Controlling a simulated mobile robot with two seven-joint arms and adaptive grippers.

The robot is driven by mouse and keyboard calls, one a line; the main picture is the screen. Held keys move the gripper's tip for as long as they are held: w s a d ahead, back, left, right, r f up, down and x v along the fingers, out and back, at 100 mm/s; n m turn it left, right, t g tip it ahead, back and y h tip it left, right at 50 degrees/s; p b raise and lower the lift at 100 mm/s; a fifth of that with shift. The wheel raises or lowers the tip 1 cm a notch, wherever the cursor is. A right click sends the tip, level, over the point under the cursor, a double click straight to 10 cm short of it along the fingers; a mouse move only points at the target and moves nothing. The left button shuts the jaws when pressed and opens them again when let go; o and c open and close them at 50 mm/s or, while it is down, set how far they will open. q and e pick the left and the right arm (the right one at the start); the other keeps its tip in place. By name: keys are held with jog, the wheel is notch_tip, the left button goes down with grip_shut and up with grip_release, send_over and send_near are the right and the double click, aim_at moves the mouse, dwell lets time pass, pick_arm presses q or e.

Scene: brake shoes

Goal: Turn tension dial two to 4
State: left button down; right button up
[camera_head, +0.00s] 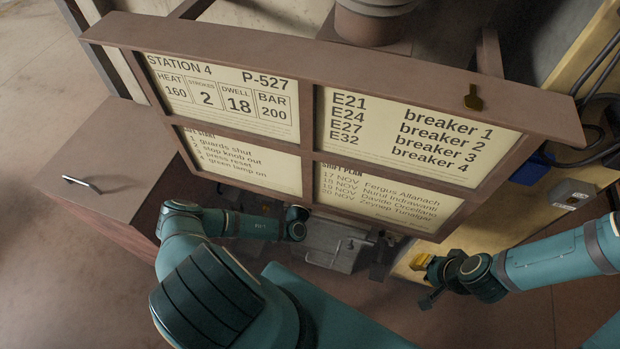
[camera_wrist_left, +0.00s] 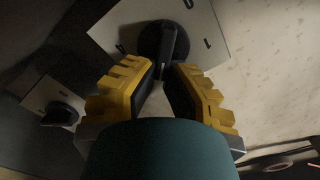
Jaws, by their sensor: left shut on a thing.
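A second black dial (camera_wrist_left: 57,115) sits on another pale plate at the left. In the head view, my left gripper and the dials are not visible behind the framed board. My right gripper (camera_head: 436,270) is at the lower right, away from the dials; its opening is unclear.
The brown-framed board (camera_head: 308,100) with printed cards hangs across the head view and hides much behind it. A brown cabinet (camera_head: 105,185) with a handle stands at the left. A grey box (camera_head: 574,193) and a blue part (camera_head: 531,169) are at the right.

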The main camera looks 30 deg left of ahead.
pick_arm(q)
jog(key=m, duration=0.3)
jog(key=shift+w+d+f+m+p, duration=0.1)
jog(key=shift+d+f+m+p, duration=0.15)
jog(key=shift+m+p, duration=0.1)
jog(key=m, duration=0.2)
jog(key=m+p, duration=0.1)
jog(key=m, duration=0.1)
jog(key=shift+d+f+m, duration=0.1)
jog(key=shift+f+m, duration=0.15)
jog(key=shift+f, duration=0.1)
jog(key=m, duration=0.4)
jog(key=shift+f+p, duration=0.35)
jog(key=shift+f, duration=0.05)
jog(key=shift+f+m, duration=0.25)
jog(key=shift+m, duration=1.25)
jog(key=shift+a, duration=0.2)
jog(key=c, duration=1)
grip_release()
jog(key=shift+f, duration=0.1)
